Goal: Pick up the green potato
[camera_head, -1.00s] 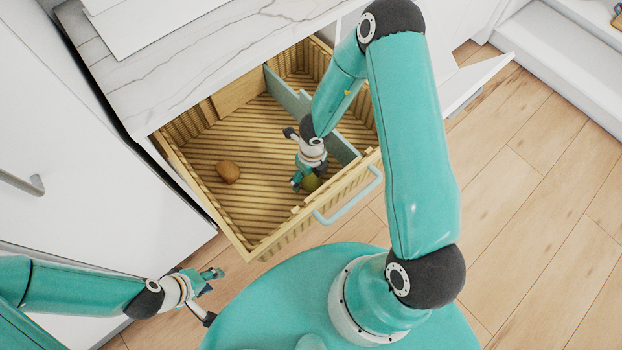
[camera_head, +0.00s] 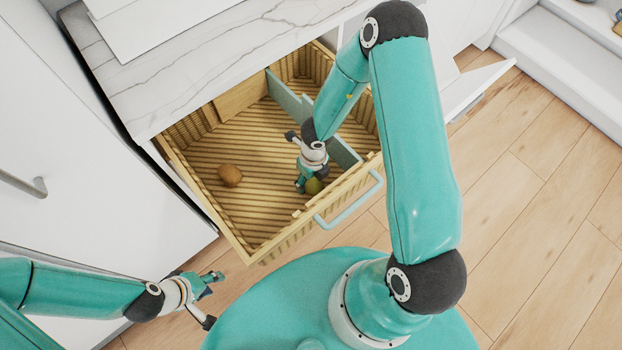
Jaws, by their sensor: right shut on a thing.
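The green potato (camera_head: 313,187) is in the open wooden drawer (camera_head: 262,246), near its front wall and left of the divider. My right gripper (camera_head: 312,183) reaches down into the drawer and is shut on the green potato, partly covering it. Whether the potato touches the drawer floor I cannot tell. My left gripper (camera_head: 213,298) is outside the drawer, in front and to the left, with its fingers apart and nothing between them.
A brown potato (camera_head: 230,175) lies on the drawer floor at the left. A grey-green divider (camera_head: 290,98) splits the drawer. The drawer has a pale handle (camera_head: 350,204) in front. A marble counter (camera_head: 185,70) overhangs the drawer's back.

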